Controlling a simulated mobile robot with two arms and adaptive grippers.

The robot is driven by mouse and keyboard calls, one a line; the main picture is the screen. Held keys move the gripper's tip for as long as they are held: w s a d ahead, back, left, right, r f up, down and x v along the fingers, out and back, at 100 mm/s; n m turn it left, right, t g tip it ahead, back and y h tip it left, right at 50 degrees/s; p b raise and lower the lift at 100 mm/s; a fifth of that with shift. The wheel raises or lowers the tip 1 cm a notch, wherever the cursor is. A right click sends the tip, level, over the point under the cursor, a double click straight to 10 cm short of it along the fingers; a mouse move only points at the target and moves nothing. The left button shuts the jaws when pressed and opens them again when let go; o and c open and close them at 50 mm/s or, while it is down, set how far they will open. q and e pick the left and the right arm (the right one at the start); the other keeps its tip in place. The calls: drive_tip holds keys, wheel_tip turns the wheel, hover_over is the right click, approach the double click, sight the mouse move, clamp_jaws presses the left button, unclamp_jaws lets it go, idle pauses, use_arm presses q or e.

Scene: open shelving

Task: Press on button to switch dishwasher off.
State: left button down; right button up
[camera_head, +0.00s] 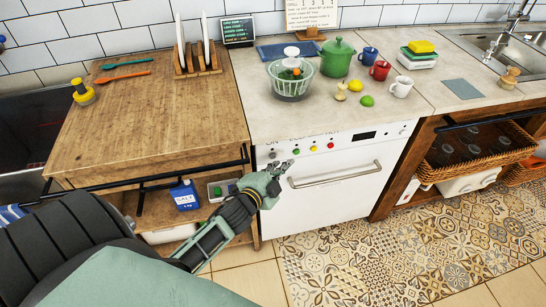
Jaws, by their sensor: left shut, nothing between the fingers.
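The dishwasher (335,195) is the white front under the counter, with a bar handle (335,176) across its door. Its top panel carries a row of small buttons: a green button (297,152), a yellow-orange button (313,149) and a red button (331,145). A dark display (364,135) sits to their right. My left gripper (284,169) is shut and empty. Its tips are in front of the panel's left part, just below and left of the green button. I cannot tell whether they touch the front. My right gripper is out of view.
A wooden worktop (150,125) with a dark rail (160,178) lies to the left. A wicker basket (480,150) sits right. The patterned floor in front is clear.

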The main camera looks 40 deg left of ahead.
use_arm(q)
drive_tip(key=s+d, duration=0.3)
drive_tip(key=shift+d, duration=0.2)
idle(0.8)
drive_tip(key=s+d+f+n+g, duration=0.15)
drive_tip(key=s+f, duration=0.35)
drive_tip(key=f, duration=0.5)
drive_tip(key=s+d+f+n+g+h, duration=0.1)
drive_tip(key=s+f+g, duration=0.3)
drive_tip(key=f, duration=0.5)
drive_tip(key=s+d+f+n+g, duration=0.1)
drive_tip(key=s+f+n+g, duration=0.1)
drive_tip(key=s+f, duration=0.6)
drive_tip(key=s+d+f+n+g, duration=0.1)
drive_tip(key=s+f+g, duration=0.1)
drive_tip(key=s+f, duration=0.3)
drive_tip(key=s+d+f+n+g, duration=0.1)
drive_tip(key=s+f, duration=0.5)
drive_tip(key=s, duration=0.6)
drive_tip(key=s+d+f+n+g, duration=0.1)
drive_tip(key=s+f+g, duration=0.3)
drive_tip(key=s, duration=0.5)
drive_tip(key=shift+f+n, duration=0.35)
drive_tip(key=shift+f, duration=0.3)
drive_tip(key=shift+s, duration=0.1)
